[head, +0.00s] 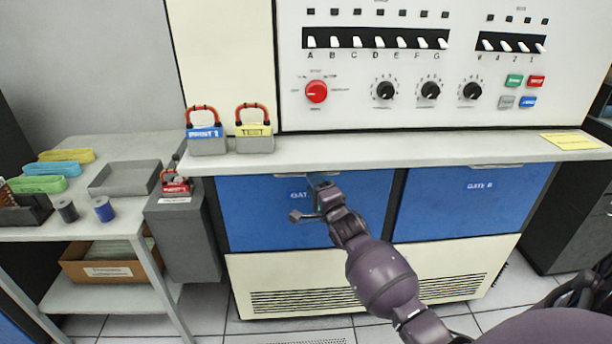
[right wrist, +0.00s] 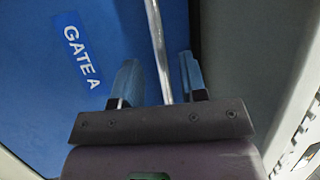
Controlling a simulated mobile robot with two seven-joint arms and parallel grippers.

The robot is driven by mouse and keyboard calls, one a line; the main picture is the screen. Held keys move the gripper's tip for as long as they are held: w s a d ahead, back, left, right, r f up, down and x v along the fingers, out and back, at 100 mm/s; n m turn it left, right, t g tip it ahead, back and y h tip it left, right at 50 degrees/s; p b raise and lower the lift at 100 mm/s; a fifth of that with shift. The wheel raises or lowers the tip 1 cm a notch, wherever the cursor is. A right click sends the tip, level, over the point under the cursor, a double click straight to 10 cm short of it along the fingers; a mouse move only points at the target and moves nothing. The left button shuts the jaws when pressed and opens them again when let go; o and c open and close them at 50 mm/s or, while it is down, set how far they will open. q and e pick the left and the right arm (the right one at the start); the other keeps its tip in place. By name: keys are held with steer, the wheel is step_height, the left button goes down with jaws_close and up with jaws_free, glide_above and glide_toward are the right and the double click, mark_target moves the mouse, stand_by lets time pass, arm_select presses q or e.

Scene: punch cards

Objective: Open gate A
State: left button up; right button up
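Gate A (head: 260,215) is the left blue front under the console ledge; it looks shut, and my right arm hides part of its label. In the right wrist view its "GATE A" label (right wrist: 81,57) shows on the blue face. My right gripper (head: 318,184) is at the gate's top edge, by its metal handle. In the right wrist view the handle bar (right wrist: 158,45) runs between the two open blue fingers, with gaps on both sides. My left gripper is not in view.
Gate B (head: 465,205) is the blue front to the right. Two padlocks, blue-labelled (head: 207,141) and yellow-labelled (head: 254,139), stand on the ledge (head: 380,150) above. A cart (head: 125,215) with a tray and spools stands at left. Tiled floor shows in front.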

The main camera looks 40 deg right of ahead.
steer(key=shift+b+x, duration=0.3)
steer(key=shift+x, duration=2)
steer(key=shift+c, duration=0.3)
jaws_close()
